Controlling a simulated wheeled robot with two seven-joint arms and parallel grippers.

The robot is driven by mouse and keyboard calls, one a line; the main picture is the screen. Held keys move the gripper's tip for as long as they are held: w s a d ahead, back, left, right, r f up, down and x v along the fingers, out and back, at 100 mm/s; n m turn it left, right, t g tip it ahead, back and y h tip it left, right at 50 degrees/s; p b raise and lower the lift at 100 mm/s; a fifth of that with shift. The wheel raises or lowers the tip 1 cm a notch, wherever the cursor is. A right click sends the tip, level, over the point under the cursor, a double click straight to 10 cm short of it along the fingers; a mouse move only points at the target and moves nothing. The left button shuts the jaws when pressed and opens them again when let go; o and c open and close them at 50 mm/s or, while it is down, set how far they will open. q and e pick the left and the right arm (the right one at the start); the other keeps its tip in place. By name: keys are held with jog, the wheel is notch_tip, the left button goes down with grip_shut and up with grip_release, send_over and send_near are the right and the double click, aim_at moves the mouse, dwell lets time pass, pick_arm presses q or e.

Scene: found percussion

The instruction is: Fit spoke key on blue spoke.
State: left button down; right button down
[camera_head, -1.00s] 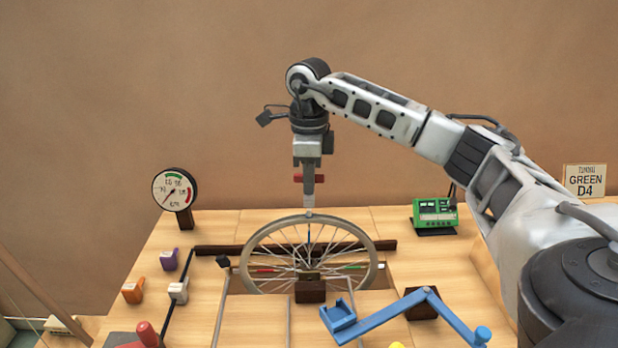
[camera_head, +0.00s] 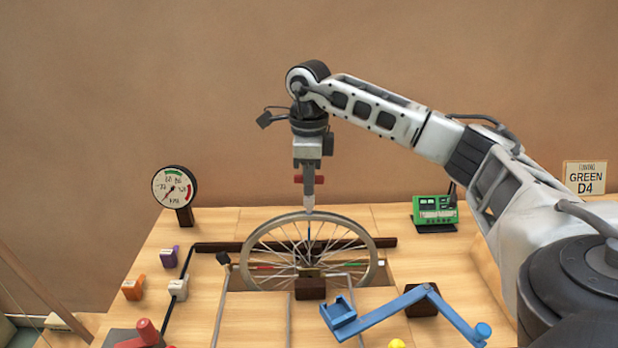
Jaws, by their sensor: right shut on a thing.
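A spoked wheel (camera_head: 254,241) with a grey rim stands upright in the middle of the bench. Its blue spoke (camera_head: 308,232) runs up from the hub towards the top of the rim. My right gripper (camera_head: 309,187) points straight down above the top of the wheel and is shut on a spoke key with a red crosspiece (camera_head: 299,179). The lower tip is at or just above the rim, in line with the blue spoke. I cannot tell whether key and spoke touch. My left gripper is not in view.
A dial gauge (camera_head: 174,187) stands at the back left, a green box (camera_head: 435,212) at the back right. A blue crank (camera_head: 385,311) lies front right. A dark bar runs behind the wheel.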

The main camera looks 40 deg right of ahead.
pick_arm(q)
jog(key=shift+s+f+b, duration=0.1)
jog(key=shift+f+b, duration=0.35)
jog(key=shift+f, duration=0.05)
pick_arm(e)
jog(key=shift+f, duration=0.8)
jog(key=c, duration=1.4)
grip_release()
jog(key=shift+c, duration=0.2)
